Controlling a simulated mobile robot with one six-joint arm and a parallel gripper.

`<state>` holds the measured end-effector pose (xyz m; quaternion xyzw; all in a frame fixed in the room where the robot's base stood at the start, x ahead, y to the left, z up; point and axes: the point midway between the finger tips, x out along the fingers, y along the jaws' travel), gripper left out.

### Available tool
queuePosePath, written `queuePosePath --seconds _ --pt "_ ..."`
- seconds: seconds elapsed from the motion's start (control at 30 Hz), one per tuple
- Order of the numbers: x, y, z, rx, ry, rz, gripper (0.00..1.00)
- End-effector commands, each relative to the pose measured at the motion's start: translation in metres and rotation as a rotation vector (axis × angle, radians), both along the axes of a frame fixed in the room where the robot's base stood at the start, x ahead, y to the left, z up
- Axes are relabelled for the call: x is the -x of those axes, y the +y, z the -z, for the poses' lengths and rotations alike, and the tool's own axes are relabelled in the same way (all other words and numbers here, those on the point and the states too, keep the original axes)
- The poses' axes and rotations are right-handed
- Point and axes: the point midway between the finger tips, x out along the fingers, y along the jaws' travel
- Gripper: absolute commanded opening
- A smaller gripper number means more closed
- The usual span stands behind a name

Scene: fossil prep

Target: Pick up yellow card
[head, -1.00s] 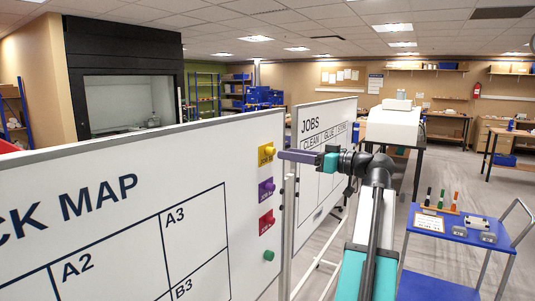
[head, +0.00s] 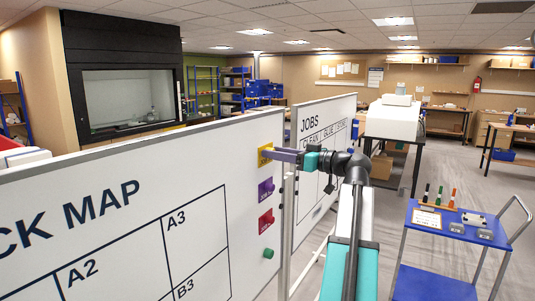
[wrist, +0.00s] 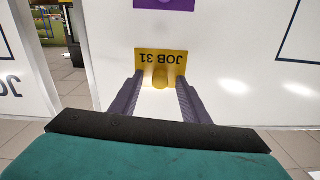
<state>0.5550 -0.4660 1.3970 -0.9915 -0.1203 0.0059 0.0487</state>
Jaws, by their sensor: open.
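The yellow card (head: 265,156) hangs on the right edge of the white rack map board (head: 120,240), above a purple card and a red card. I cannot tell whether the fingers touch the card.
A second white board (head: 322,165) marked "JOBS" stands just behind my arm. A blue cart (head: 430,275) with pens stands at the right.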

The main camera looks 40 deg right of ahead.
Motion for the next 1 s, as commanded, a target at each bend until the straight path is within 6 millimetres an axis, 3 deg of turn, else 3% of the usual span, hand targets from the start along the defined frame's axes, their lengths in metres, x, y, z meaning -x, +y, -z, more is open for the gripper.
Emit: queuePosePath --seconds 0.33,0.53,0.6,1.0 --pt "-0.0001 0.0005 -0.0002 0.0 0.0 -0.001 0.4" --pt "-0.0003 0.0007 -0.0003 0.0 0.0 -0.001 0.07" --pt "-0.0003 0.0007 -0.0003 0.0 0.0 -0.001 0.0" --pt "0.0004 0.0003 -0.0018 0.001 -0.001 -0.002 0.0"
